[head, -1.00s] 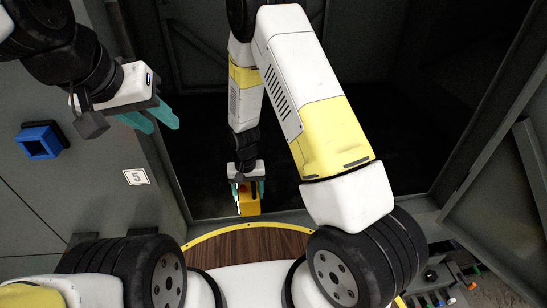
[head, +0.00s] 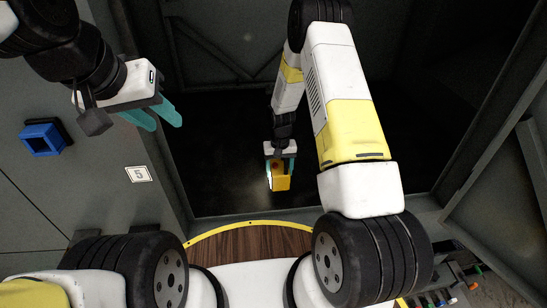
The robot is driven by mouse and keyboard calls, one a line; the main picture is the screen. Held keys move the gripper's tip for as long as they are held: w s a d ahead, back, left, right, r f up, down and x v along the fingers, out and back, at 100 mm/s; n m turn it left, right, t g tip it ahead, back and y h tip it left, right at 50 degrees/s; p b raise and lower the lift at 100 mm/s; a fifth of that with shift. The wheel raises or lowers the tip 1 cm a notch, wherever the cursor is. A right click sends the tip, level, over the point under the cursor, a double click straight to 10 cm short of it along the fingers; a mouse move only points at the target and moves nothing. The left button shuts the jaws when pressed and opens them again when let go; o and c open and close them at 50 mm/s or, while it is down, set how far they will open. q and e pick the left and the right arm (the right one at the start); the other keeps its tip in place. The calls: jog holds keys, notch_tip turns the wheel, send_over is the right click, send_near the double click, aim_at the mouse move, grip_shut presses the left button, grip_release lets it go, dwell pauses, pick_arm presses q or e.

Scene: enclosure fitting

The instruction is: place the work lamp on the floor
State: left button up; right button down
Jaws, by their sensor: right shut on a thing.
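The yellow work lamp (head: 280,182) is in the head view, low inside the dark enclosure. My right gripper (head: 280,168) is shut on it, with one teal finger on each side. A faint patch of light shows on the dark floor (head: 235,195) to the left of the lamp. I cannot tell whether the lamp touches the floor. My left gripper (head: 155,114) is at the upper left in front of the grey panel, with its two teal fingers apart and nothing between them.
A sill (head: 215,222) crosses the enclosure's front. An open grey door (head: 505,190) stands at right. A rack of small coloured items (head: 455,285) is at lower right.

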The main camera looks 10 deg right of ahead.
jog(key=shift+s+a+f, duration=0.1)
jog(key=shift+a+f, duration=0.05)
jog(key=shift+f, duration=1.25)
jog(key=shift+f, duration=0.1)
jog(key=shift+c, duration=1.6)
grip_release()
